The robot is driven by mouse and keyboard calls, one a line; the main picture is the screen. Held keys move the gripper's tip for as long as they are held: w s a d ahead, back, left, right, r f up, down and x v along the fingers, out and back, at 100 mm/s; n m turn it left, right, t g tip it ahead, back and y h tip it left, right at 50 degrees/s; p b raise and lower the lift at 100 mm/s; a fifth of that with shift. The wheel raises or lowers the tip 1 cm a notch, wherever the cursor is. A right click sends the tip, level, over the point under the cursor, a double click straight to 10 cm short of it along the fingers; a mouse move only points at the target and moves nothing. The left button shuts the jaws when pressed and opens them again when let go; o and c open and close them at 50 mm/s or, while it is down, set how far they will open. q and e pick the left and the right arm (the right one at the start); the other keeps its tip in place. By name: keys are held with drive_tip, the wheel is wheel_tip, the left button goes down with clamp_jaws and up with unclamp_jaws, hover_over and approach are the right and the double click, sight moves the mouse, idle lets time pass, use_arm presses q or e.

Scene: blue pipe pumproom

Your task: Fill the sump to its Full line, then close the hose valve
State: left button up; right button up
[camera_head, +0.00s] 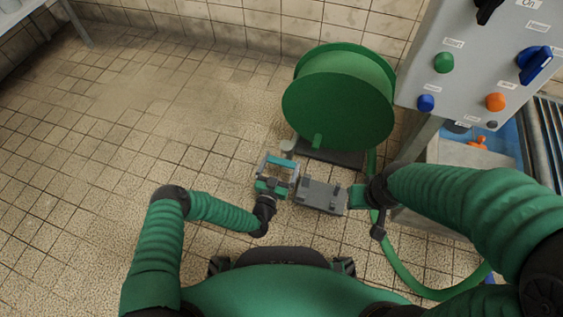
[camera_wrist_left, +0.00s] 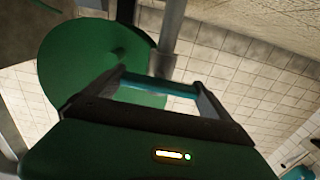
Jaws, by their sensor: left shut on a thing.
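My left gripper (camera_head: 277,172) is shut on a teal bar (camera_head: 281,161), in front of the hose reel. The left wrist view shows the bar (camera_wrist_left: 165,91) spanning the gap between the two dark fingers. My right gripper (camera_head: 343,196) is beside a grey plate-like part (camera_head: 318,193); I cannot tell whether its jaws are open or hold it. The green hose (camera_head: 405,277) runs from the reel and curves right along the floor. A blue basin (camera_head: 508,147), possibly the sump, is partly hidden at right, with an orange piece (camera_head: 478,142) in it. I cannot make out a Full line or the hose valve.
The green hose reel (camera_head: 340,97) stands behind my grippers and also shows in the left wrist view (camera_wrist_left: 85,65). A grey control panel (camera_head: 475,50) with coloured knobs hangs at upper right. My right arm covers part of the basin area. The tiled floor at left is clear.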

use_arm(q)
drive_tip(key=shift+c, duration=0.8)
drive_tip(key=shift+n, duration=0.3)
drive_tip(key=n, duration=0.3)
drive_tip(key=shift+n, duration=0.3)
drive_tip(key=n, duration=0.4)
drive_tip(key=shift+a+n, duration=0.1)
drive_tip(key=shift+n, duration=0.2)
drive_tip(key=n, duration=0.4)
drive_tip(key=shift+f, duration=0.15)
drive_tip(key=n+b, duration=0.1)
drive_tip(key=n, duration=0.4)
drive_tip(key=shift+a, duration=0.15)
drive_tip(key=shift+n, duration=0.3)
